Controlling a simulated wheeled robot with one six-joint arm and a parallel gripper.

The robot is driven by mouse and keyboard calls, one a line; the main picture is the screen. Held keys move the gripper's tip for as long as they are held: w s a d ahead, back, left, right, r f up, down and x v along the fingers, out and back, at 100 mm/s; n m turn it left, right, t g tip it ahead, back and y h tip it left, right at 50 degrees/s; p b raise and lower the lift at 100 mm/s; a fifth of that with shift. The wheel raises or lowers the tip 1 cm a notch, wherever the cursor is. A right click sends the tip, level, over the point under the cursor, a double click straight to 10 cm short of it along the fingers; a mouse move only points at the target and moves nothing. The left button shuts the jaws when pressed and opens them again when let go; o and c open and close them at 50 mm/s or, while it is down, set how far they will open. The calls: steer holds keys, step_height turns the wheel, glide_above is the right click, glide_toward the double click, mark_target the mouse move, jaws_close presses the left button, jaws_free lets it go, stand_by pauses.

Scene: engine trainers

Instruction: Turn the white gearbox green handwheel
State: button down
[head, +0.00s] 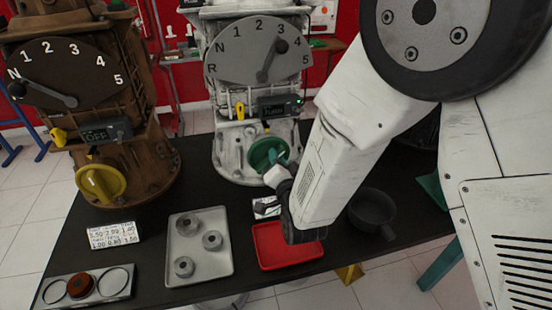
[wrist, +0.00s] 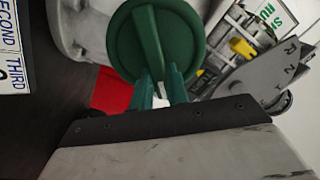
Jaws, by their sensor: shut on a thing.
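The white gearbox (head: 225,110) stands at the middle back of the dark table. Its green handwheel (head: 265,153) is low on its front, and it also shows at the top of the wrist view (wrist: 155,40). My gripper (head: 280,160) reaches the handwheel from the right front. In the wrist view its two green fingers (wrist: 160,88) are shut on the near part of the handwheel, close together. The gearbox dial (head: 258,50) has a lever pointer, its knob up near 3 and 4. The finger contact is partly hidden by the gripper body in the head view.
A brown gearbox (head: 50,120) with a yellow handwheel (head: 101,182) stands to the left. A grey tray (head: 178,256) with rings, a red tray (head: 266,262) and a dark mug (head: 371,214) lie on the table. My arm covers the right side.

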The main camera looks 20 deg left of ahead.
steer(key=m, duration=0.3)
steer(key=f+m, duration=0.1)
steer(key=m, duration=0.3)
steer(key=f+m, duration=0.1)
steer(key=m, duration=0.3)
steer(key=shift+w+d, duration=0.1)
steer(key=shift+d, duration=0.15)
stand_by(0.4)
steer(key=c, duration=1.4)
jaws_free()
steer(key=shift+o, duration=0.2)
steer(key=v, duration=0.7)
steer(key=shift+s+d, duration=0.2)
steer(key=shift+s, duration=0.15)
